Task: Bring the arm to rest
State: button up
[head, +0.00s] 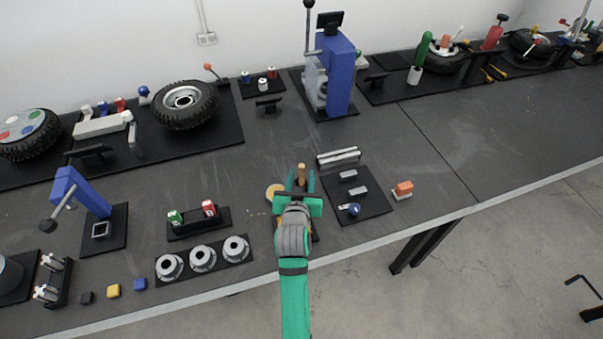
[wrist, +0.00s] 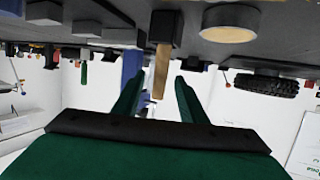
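My green arm reaches over the front of the dark workbench (head: 262,150), near its middle. My gripper (head: 301,181) is low over the bench, and in the wrist view its two green fingers (wrist: 158,92) stand apart with a clear gap. A wooden peg (head: 301,171) shows at the fingertips in the head view. The wrist view shows the peg (wrist: 161,62) rising from a dark block (wrist: 166,27), in line with the gap between the fingers. Neither finger visibly touches it. The block is mostly hidden by my gripper in the head view.
A round tan disc (head: 274,192) lies just left of my gripper. A dark mat (head: 375,207) with metal bars is close on the right, beside an orange-topped brush or block (head: 403,190). Grey flanged rings (head: 203,258) stand to the left.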

jog(key=v, duration=0.8)
jog(key=shift+s, duration=0.15)
jog(key=shift+n+y, duration=0.3)
jog(key=shift+n, duration=0.1)
jog(key=s+f, duration=0.1)
jog(key=s, duration=0.1)
jog(key=s+f, duration=0.2)
jog(key=s, duration=0.1)
jog(key=s+f, duration=0.2)
jog(key=s, duration=0.1)
jog(key=shift+s+d+f, duration=0.15)
jog(key=shift+s, duration=0.1)
jog(key=s+r, duration=0.1)
jog(key=s, duration=2.8)
jog(key=shift+d+r+t+y, duration=0.2)
jog(key=shift+d+t+y, duration=0.1)
jog(key=shift+t, duration=0.1)
